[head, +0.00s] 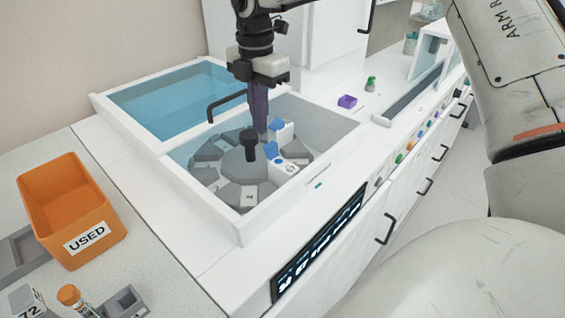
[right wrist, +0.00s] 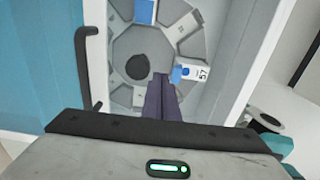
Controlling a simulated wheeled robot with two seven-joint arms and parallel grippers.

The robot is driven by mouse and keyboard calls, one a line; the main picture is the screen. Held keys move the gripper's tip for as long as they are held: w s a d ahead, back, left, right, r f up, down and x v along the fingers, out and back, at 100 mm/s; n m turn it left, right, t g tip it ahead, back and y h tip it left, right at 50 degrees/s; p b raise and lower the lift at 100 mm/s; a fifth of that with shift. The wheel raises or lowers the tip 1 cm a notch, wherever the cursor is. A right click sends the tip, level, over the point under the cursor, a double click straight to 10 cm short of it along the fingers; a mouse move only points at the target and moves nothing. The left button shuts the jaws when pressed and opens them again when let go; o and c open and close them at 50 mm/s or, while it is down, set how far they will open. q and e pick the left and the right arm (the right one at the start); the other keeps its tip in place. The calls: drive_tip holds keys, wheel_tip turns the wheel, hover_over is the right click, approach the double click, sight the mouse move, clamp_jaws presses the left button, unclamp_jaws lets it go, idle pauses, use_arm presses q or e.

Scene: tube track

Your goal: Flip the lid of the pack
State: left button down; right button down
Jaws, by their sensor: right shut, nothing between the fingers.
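The grey carousel (head: 240,168) sits in an open white well and also shows in the right wrist view (right wrist: 128,47). Two white packs with blue parts stand on its right side in the head view: a nearer pack (head: 287,167) and a farther pack (head: 286,133). In the right wrist view, a white pack marked 57 (right wrist: 202,74) has a blue part at its left end. My right gripper (head: 261,131) points down with its purple fingers shut and empty; its fingertips (right wrist: 160,76) appear left of pack 57. Whether they touch a pack is unclear. My left gripper is not in view.
A blue transparent cover (head: 175,100) with a black handle lies left of the well. The well's white rim (head: 215,200) surrounds the carousel. An orange USED bin (head: 65,200) stands at left.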

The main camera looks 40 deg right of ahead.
sight(269, 144)
drive_tip(key=shift+f, duration=0.1)
drive_tip(key=shift+f+b, duration=1.7)
drive_tip(key=shift+f, duration=0.1)
drive_tip(key=shift+s, duration=0.15)
drive_tip(key=shift+s+d+r+b, duration=0.1)
drive_tip(key=shift+s+r+b, duration=0.1)
drive_tip(key=shift+s, duration=0.3)
drive_tip(key=shift+s+d+r+b, duration=0.1)
drive_tip(key=shift+s+r+b, duration=0.1)
drive_tip(key=shift+s, duration=0.3)
drive_tip(key=shift+s+r, duration=0.15)
